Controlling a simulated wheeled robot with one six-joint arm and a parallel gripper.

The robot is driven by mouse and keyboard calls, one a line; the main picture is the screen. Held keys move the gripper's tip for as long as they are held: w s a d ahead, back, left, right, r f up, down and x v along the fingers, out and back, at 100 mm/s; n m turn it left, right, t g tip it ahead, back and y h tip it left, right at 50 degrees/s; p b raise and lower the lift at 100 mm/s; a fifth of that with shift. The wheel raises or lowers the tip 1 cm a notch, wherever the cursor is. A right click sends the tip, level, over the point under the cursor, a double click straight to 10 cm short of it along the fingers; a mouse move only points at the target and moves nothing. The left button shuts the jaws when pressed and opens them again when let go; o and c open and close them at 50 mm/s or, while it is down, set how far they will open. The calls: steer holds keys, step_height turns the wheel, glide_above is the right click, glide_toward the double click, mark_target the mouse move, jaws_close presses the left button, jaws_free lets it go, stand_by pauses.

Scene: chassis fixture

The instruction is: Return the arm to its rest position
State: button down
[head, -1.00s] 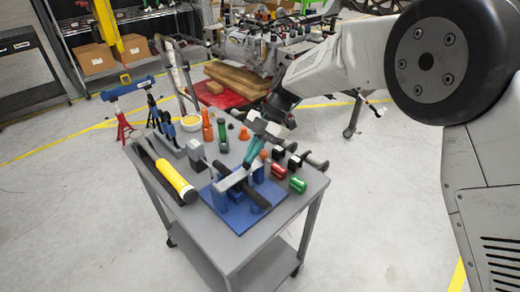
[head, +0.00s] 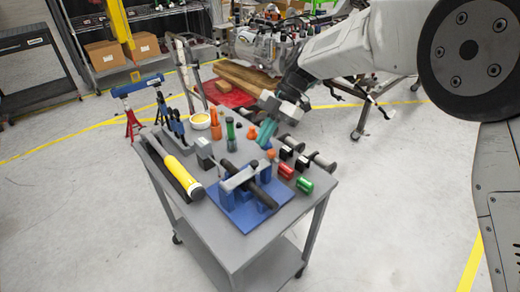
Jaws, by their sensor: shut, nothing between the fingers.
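My gripper (head: 267,142), with teal fingers, hangs above the back right part of the grey cart, raised clear of the blue fixture. Its fingers point down and left and hold nothing. The blue chassis fixture (head: 238,215) sits on the front of the cart top (head: 205,235). A grey bar and a dark cylinder lie across its blue supports. My arm reaches in from the upper right.
A yellow-and-black tool (head: 180,174) lies along the cart's left edge. Red (head: 285,170) and green (head: 304,185) cylinders and black parts stand on the right. Floor right of the cart is clear.

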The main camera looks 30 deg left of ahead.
steer(key=v, duration=0.8)
steer(key=shift+w+d+f, duration=0.2)
steer(key=shift+w+f, duration=0.15)
steer(key=shift+f, duration=0.05)
